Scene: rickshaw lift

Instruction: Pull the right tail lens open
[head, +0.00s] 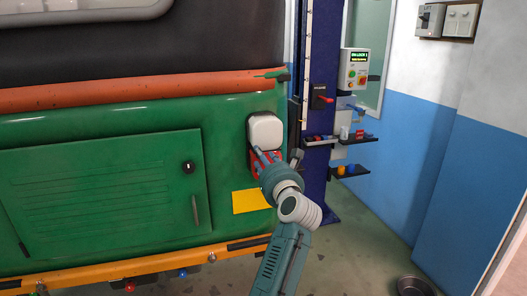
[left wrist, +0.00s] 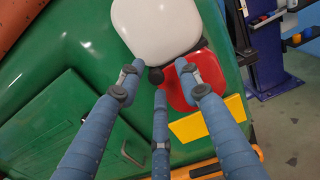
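The right tail lamp sits at the right rear corner of the green body. Its upper part is a rounded white lens (head: 265,131), which fills the top of the left wrist view (left wrist: 158,28). Below it is a red part (left wrist: 196,85), mostly behind my gripper in the head view. A small dark knob (left wrist: 156,76) shows at the white lens's lower edge. My left gripper (head: 266,157) is at the lamp. In the left wrist view its blue fingers (left wrist: 160,77) are spread around the knob; contact cannot be told. My right gripper is out of view.
A yellow plate (head: 251,201) is below the lamp. A blue post (head: 317,120) with shelves and a control box (head: 354,69) stands close to its right. A dark bowl (head: 414,286) lies on the floor at lower right. The floor between is clear.

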